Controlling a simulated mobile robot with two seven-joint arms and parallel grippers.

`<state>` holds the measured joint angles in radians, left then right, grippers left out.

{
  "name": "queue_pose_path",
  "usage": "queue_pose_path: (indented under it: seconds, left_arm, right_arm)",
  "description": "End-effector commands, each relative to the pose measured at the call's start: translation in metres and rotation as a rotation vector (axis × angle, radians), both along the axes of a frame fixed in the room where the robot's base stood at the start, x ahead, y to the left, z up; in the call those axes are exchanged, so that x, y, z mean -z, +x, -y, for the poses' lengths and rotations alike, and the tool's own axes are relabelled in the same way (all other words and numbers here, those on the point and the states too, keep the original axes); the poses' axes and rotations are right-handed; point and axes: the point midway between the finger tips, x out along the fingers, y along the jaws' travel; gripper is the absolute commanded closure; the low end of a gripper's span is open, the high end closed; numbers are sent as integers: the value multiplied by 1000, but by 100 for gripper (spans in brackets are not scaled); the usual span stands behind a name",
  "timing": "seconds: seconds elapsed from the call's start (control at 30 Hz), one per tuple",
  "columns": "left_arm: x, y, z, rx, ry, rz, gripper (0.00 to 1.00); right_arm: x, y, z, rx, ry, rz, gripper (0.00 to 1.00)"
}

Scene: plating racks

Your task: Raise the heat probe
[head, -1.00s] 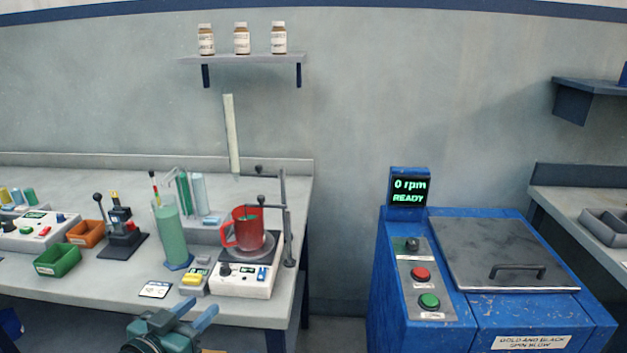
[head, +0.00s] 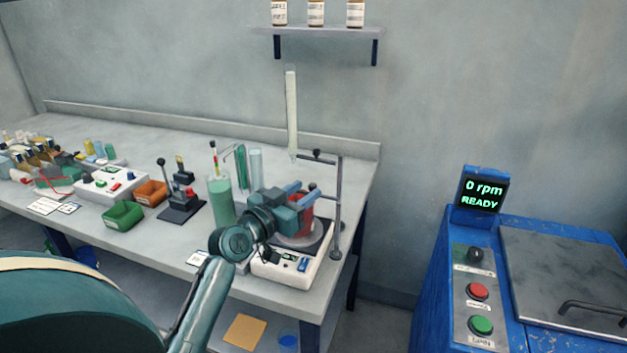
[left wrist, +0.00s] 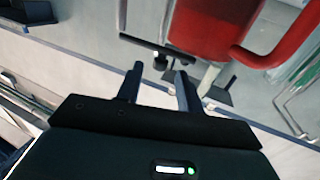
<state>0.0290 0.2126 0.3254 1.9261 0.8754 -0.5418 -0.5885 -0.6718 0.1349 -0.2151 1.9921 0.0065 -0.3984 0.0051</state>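A long pale stick, which seems to be the heat probe (head: 291,112), stands upright at the stand's upper arm, above the hotplate. The dark stand (head: 338,205) rises at the hotplate's right side and carries small black knobs (head: 316,153). My left gripper (head: 307,190) is in front of the red jug (head: 305,208) on the hotplate (head: 287,268) and hides much of it. In the left wrist view the gripper's two fingers (left wrist: 159,80) are apart and nothing shows held. A dark knob (left wrist: 160,62) appears near the fingertips, and the red jug (left wrist: 215,28) fills the upper right. My right gripper is out of view.
A green cylinder (head: 221,203) with tubes stands left of the hotplate. A shelf of bottles (head: 320,31) hangs above the bench (head: 120,145). A blue spin machine (head: 430,265) stands at the right, past a gap.

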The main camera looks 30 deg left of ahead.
Motion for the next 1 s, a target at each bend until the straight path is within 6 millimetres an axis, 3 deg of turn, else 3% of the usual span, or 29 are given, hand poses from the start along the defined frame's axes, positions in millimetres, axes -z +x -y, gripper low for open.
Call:
queue_pose_path:
  seconds: [0.1, 0.23, 0.63, 1.0]
  left_arm:
    - [-2, 20, 2, 0, -3, 0, 63]
    - [-1, 32, 3, 0, -1, 0, 63]
    - [1, 38, 3, 0, 1, -1, 64]
    - [1, 38, 3, -1, 1, -1, 94]
  right_arm:
    - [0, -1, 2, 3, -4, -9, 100]
    - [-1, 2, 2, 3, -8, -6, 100]
    - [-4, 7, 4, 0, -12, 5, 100]
    - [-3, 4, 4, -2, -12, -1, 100]
